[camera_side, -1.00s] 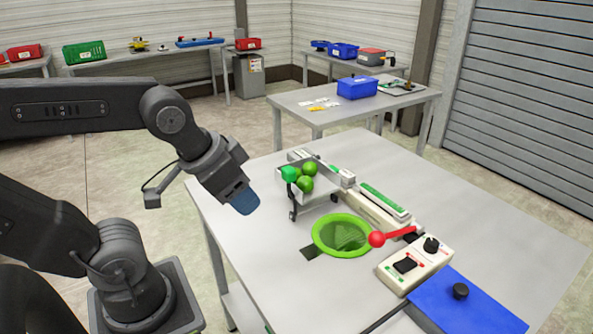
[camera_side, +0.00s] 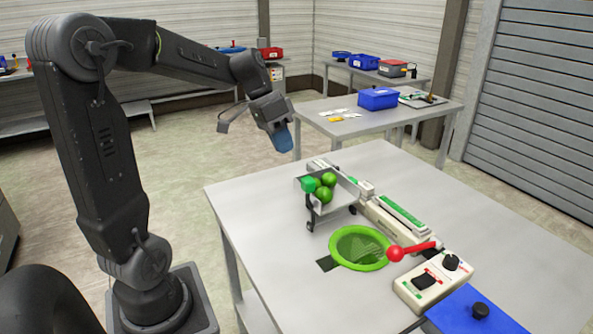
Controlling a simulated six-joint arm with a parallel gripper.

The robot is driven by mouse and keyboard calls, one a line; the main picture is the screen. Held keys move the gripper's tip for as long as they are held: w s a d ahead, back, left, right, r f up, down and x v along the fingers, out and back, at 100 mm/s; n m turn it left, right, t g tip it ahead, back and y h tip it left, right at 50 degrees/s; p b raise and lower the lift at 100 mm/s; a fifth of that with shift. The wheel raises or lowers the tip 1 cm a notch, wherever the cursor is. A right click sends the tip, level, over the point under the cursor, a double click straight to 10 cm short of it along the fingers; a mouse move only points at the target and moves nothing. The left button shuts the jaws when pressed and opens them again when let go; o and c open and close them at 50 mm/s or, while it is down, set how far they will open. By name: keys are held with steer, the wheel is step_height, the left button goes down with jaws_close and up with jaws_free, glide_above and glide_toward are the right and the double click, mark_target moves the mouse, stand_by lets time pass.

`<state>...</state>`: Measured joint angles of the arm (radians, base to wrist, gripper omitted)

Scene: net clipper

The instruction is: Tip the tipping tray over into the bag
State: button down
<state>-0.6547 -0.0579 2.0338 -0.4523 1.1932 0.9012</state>
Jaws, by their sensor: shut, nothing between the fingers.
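The tipping tray (camera_side: 342,198) is a grey metal tray on a stand at the far side of the table. It stands about level and holds several green round fruits (camera_side: 324,190). A green knob (camera_side: 308,184) sits at its left corner. The bag (camera_side: 345,246) is a green net inside a bright green ring (camera_side: 378,263), in front of the tray and below it. My gripper (camera_side: 283,140) has blue fingertips and is shut and empty. It hangs in the air above and behind the tray, to its left in the picture, apart from it.
A clipper machine with a red-knobbed lever (camera_side: 395,253) stands right of the bag. A control box (camera_side: 432,280) with a black dial and a blue plate (camera_side: 480,312) lie nearer. The table's left and right parts are clear. A back table holds a blue bin (camera_side: 378,98).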

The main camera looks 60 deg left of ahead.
steer(key=w+a+f+t+h, duration=0.1)
steer(key=a+f+h, duration=0.1)
steer(key=a, duration=0.9)
steer(key=shift+w+a+t, duration=0.15)
steer(key=shift+a+t, duration=0.15)
steer(key=shift+a, duration=0.1)
steer(key=w+d+f, duration=0.3)
steer(key=d+f, duration=0.5)
steer(key=shift+w+d, duration=0.4)
steer(key=shift+d, duration=0.1)
